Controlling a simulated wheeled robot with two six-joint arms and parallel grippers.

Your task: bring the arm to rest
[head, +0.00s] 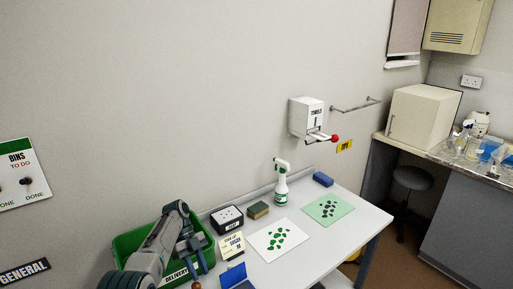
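My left arm comes in from the lower left, bent over the green bin. My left gripper (195,264) points down at the right part of the bin. Its two fingers look apart, with nothing seen between them. The green bin (127,243) bears a label that reads "DELIVERY" and is partly hidden by my arm. My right gripper is not in view.
The white table (357,218) holds a black-and-white box (227,219), a sponge (258,210), a spray bottle (281,188), a blue block (323,179), a white sheet (277,240) and a green sheet (328,209). A sign card (232,246) and a blue item (236,277) are near the gripper. A towel dispenser (306,117) hangs above.

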